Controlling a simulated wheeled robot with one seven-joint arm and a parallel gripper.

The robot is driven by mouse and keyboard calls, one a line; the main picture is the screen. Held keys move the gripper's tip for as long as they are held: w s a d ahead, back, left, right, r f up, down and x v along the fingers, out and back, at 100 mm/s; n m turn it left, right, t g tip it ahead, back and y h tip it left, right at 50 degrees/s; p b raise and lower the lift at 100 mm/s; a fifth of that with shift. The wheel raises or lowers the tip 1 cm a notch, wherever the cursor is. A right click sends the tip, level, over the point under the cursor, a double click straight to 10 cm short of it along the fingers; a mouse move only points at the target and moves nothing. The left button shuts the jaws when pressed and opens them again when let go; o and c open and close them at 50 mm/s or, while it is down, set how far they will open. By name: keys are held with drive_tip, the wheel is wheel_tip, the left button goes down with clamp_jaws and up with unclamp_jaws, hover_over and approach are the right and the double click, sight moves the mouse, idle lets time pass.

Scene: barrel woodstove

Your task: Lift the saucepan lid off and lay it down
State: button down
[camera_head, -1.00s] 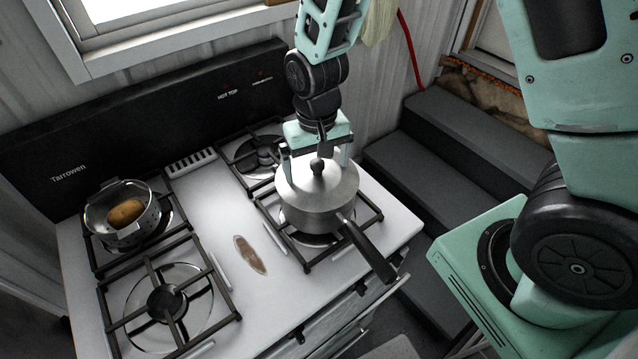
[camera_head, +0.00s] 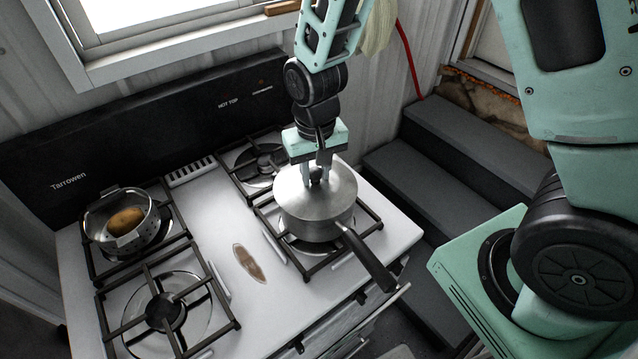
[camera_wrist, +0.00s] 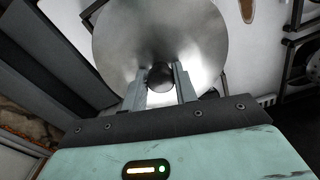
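The grey metal saucepan (camera_head: 312,225) stands on the front right burner, its black handle (camera_head: 368,262) pointing toward the front right. Its round metal lid (camera_head: 335,190) sits on top, with no gap visible below its rim. The lid has a dark round knob (camera_head: 316,174). My gripper (camera_head: 316,180) is above the lid, pointing down, with one finger on each side of the knob. In the wrist view, the fingers of my gripper (camera_wrist: 161,80) are closed in on the knob (camera_wrist: 161,77), seemingly touching it, over the lid (camera_wrist: 160,30).
A pot (camera_head: 122,238) holding a brown potato-like item stands on the back left burner. The front left burner (camera_head: 165,312) and back right burner (camera_head: 262,160) are empty. The white stovetop centre has a brown oval item (camera_head: 249,262). Dark steps (camera_head: 425,185) lie right of the stove.

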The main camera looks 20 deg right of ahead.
sight(317, 170)
drive_tip(key=shift+s+d+f+p, duration=0.2)
drive_tip(key=shift+s+f+p, duration=0.1)
idle(0.4)
drive_tip(key=shift+r, duration=0.25)
drive_tip(key=shift+w+r+p, duration=0.2)
drive_tip(key=shift+r+p, duration=0.85)
drive_tip(key=shift+a+r+p, duration=0.1)
drive_tip(key=shift+r+p, duration=1.65)
drive_tip(key=shift+r, duration=0.4)
